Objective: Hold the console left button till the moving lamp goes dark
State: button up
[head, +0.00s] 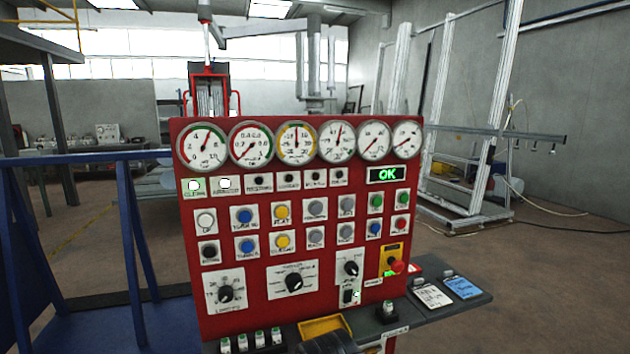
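The red console (260,170) stands upright in front of me. Two rows of push buttons cross its middle: a white one (206,220) and a black one (209,251) at the left edge, then blue, yellow, grey, green and red ones. The labels are too small to tell surely which is the left button. Above them is a row of small lamps. The two leftmost, the first lamp (194,185) and the second lamp (225,184), glow white. The others are dark, and I cannot surely read which is the moving lamp. My gripper's fingers are not visible.
A green "OK" display (387,175) is lit at right, under the round gauges. Rotary knobs and a red emergency button (396,266) sit lower. A shelf (450,308) with cards and a yellow tray (324,327) juts out below. A blue railing (70,161) stands at left.

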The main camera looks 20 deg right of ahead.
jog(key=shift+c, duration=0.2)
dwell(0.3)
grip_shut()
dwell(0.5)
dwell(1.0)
